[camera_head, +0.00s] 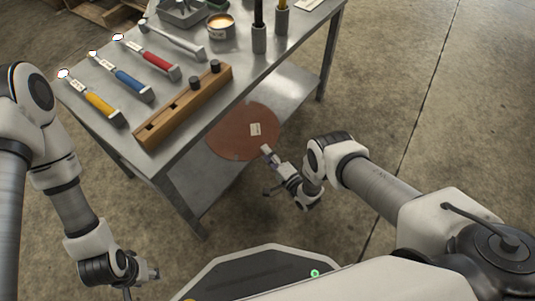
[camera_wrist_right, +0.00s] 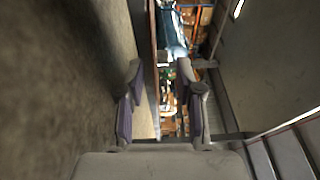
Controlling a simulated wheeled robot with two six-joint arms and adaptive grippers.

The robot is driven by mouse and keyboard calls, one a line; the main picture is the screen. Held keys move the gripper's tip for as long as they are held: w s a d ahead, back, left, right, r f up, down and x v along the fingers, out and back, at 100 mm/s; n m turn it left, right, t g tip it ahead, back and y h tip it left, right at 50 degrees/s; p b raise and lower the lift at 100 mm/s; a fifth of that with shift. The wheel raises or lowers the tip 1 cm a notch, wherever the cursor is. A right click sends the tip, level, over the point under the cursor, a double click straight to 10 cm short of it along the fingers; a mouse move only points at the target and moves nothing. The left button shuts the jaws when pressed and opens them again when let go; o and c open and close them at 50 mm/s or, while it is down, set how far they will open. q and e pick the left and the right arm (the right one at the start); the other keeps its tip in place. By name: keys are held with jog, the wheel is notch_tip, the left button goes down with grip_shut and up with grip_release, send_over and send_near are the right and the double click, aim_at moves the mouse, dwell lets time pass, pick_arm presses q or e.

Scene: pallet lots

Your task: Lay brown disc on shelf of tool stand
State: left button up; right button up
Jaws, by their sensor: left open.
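The brown disc (camera_head: 241,137) has a small pale label and appears to lie flat on the lower shelf (camera_head: 194,190) of the metal tool stand (camera_head: 187,72). The stand's top hides part of the disc. My right gripper (camera_head: 266,151) is at the disc's near right edge in the head view. In the right wrist view its fingers (camera_wrist_right: 160,95) stand apart with a clear gap between them. A thin brown strip, seemingly the disc's edge, runs through that gap; contact cannot be told. My left gripper (camera_head: 150,276) is open and empty, low at the left, away from the stand.
The stand's top carries several handled tools, a wooden block (camera_head: 185,108) with black knobs, a tin (camera_head: 220,27), a grey tray (camera_head: 183,12) and upright holders (camera_head: 259,38). A wooden pallet (camera_head: 100,12) lies behind. The concrete floor to the right is clear.

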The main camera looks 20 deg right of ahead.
jog(key=v, duration=1.2)
